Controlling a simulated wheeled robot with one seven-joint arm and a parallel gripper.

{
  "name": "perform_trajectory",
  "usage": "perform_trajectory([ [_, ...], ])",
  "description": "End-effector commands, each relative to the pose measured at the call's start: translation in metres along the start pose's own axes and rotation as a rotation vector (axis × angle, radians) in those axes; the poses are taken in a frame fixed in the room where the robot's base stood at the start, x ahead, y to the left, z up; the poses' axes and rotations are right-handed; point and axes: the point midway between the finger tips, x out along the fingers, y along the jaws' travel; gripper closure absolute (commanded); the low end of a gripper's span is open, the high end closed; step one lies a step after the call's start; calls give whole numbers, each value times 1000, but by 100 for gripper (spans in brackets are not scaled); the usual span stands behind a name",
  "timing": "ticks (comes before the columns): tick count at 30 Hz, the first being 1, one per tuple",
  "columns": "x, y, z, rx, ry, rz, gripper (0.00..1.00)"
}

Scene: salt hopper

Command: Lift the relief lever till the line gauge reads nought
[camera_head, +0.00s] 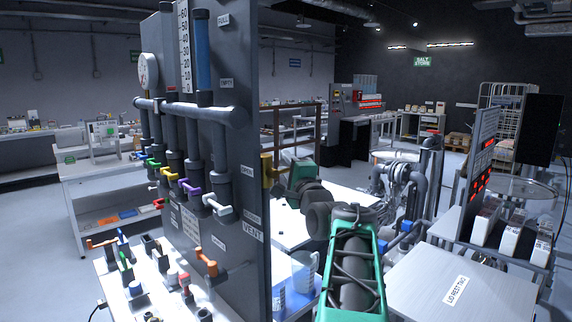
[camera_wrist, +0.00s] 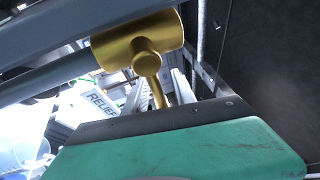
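The relief lever is a brass fitting (camera_wrist: 137,42) with a round knob and a thin brass stem in the wrist view. A white RELIEF label (camera_wrist: 100,101) shows behind it. In the head view the brass fitting (camera_head: 267,170) sits at the right edge of the grey panel. My gripper (camera_head: 284,171) is close to its right side. In the wrist view two pale fingers of my gripper (camera_wrist: 160,88) show apart, with the brass stem between them; contact cannot be made out. A round white gauge (camera_head: 148,72) is on the panel's far left; its reading is too small to tell.
The grey panel (camera_head: 248,120) carries pipes and several coloured valve handles on its left face. A bench (camera_head: 112,290) with small parts stands below it. A pale table (camera_head: 455,288) with a label is at the right. Pipework (camera_head: 400,175) stands behind my arm.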

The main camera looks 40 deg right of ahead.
Motion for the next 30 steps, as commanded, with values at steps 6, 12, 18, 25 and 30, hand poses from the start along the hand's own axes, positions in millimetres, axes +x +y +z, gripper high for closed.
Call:
perform_trajectory([
  [6, 0, 0, 0, -1, 1, 0, 83],
  [12, 0, 0, 0, -1, 1, 0, 100],
  [18, -1, -1, -1, -2, 1, -1, 100],
  [25, -1, -1, -1, -2, 2, -1, 100],
  [30, -1, -1, -1, -2, 2, -2, 100],
])
